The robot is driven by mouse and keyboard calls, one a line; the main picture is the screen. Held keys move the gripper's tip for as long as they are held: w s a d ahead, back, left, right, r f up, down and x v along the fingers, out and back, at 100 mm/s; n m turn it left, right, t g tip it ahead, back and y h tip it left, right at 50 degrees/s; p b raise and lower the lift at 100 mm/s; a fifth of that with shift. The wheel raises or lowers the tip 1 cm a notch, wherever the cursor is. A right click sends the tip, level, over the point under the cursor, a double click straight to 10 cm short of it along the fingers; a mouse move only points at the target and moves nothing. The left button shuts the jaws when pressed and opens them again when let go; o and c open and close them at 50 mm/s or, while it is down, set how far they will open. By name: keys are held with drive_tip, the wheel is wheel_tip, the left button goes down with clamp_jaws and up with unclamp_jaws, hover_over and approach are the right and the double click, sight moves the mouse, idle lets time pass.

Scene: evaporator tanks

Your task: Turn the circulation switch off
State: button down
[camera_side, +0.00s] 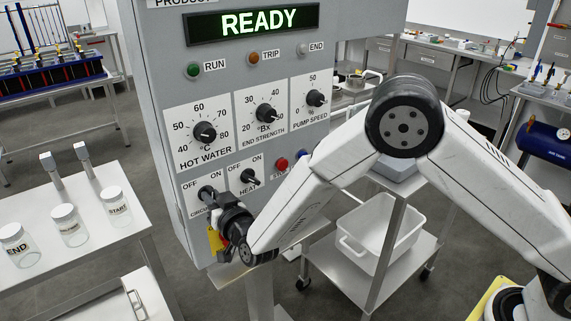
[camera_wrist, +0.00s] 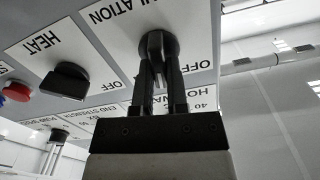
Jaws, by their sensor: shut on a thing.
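The circulation switch (camera_side: 207,191) is a black knob at the lower left of the grey control panel, with OFF and ON printed above it in the side view. My gripper (camera_side: 215,200) reaches it from the front right and covers part of its label. In the wrist view, where the lettering is upside down, the black fingers of my gripper (camera_wrist: 160,75) are shut on the circulation switch (camera_wrist: 157,42), one finger on each side of the knob. The fingers partly hide the knob, and I cannot tell which way it points.
The heat switch (camera_side: 250,176) sits just right of the circulation switch, with a red button (camera_side: 281,165) beyond it. Dials such as hot water (camera_side: 204,132) are above. The display (camera_side: 254,22) reads READY. A side table (camera_side: 90,190) with labelled jars stands left.

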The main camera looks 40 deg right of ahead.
drive_tip(key=n, duration=1.1)
drive_tip(key=shift+a, duration=0.3)
drive_tip(key=c, duration=0.6)
unclamp_jaws()
drive_tip(key=shift+c, duration=0.2)
drive_tip(key=shift+f, duration=0.1)
drive_tip(key=shift+s, duration=0.1)
drive_tip(key=s, duration=0.7)
drive_tip(key=shift+s, duration=0.3)
